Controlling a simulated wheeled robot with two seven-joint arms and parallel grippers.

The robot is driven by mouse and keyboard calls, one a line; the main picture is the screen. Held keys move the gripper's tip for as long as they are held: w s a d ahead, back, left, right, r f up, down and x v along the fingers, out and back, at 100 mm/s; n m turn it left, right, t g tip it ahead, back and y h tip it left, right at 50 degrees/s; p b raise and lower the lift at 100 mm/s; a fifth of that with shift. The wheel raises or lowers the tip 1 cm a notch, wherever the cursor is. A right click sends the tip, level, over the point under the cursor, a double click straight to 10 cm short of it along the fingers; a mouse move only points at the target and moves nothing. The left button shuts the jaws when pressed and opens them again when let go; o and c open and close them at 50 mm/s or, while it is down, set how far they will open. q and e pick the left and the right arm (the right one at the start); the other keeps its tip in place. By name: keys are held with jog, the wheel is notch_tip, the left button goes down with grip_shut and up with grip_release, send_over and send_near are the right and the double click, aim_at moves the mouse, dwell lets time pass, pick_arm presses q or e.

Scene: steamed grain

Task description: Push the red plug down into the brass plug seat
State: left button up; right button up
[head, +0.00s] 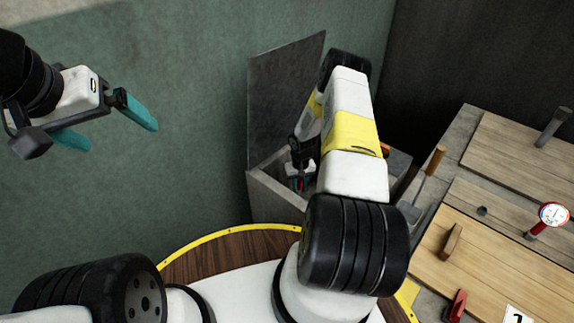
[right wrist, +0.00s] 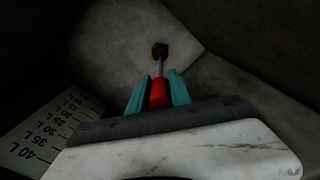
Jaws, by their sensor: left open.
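The red plug (right wrist: 159,95) shows in the right wrist view between the teal fingers of my right gripper (right wrist: 159,76), which is shut on its red grip. A thin grey stem runs from it to a dark angular fitting (right wrist: 160,50) at the tank's bottom. I cannot tell if this is the brass plug seat or the stem's end; no brass colour shows in the shadow. In the head view my right gripper (head: 299,184) is down inside the grey tank, partly hidden by my arm. My left gripper (head: 120,136) is open and empty, at the upper left, away from the tank.
The grey tank (head: 275,198) has an upright lid (head: 285,95) behind it. A litre scale (right wrist: 45,135) is on its inside, and its walls are close around my right gripper. A workbench (head: 490,262) at right holds wooden boards, a gauge (head: 552,214) and a red clamp-like piece (head: 456,305).

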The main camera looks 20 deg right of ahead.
jog(key=o, duration=0.4)
jog(key=shift+o, duration=0.2)
notch_tip(320, 180, up, 8)
jog(key=shift+f, duration=0.1)
dwell(0.5)
